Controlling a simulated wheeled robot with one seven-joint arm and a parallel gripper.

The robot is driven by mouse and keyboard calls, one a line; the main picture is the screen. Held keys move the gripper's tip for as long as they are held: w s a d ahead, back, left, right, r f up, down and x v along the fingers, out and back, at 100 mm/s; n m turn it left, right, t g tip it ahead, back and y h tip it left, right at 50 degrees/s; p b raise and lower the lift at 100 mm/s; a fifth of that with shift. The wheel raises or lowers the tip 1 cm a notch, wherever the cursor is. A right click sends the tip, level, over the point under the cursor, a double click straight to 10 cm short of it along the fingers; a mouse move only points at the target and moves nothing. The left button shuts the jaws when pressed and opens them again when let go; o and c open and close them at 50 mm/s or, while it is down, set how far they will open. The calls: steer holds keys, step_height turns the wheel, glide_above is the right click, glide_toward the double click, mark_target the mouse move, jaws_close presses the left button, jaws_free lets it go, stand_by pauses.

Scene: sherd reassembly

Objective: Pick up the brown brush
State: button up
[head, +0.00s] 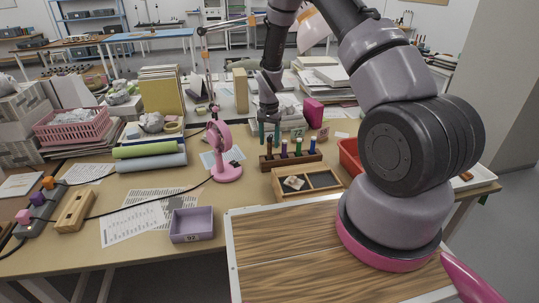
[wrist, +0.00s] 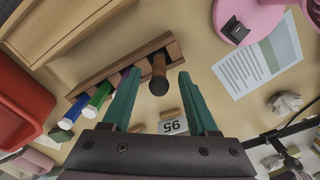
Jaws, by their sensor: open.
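The brown brush (wrist: 159,75) stands in a dark wooden rack (wrist: 109,74), with its dark end toward the wrist camera. In the head view the brown brush (head: 269,148) is at the left end of the rack (head: 290,162). My gripper (wrist: 158,73) is open, with one teal finger on each side of the brush in the wrist view. Gaps show between the brush and both fingers. In the head view my gripper (head: 269,127) hangs just above the brush, pointing down. The brush's lower end is hidden in the rack.
A blue marker (head: 284,148), a green marker (head: 298,146) and a purple marker (head: 313,144) share the rack. A pink fan (head: 222,150) stands left. A wooden tray (head: 280,187) lies in front; a red bin (head: 350,157) is at right.

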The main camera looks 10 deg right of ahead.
steer(key=shift+f, duration=1.35)
jaws_close()
step_height(320, 180, up, 10)
steer(key=shift+r, duration=0.1)
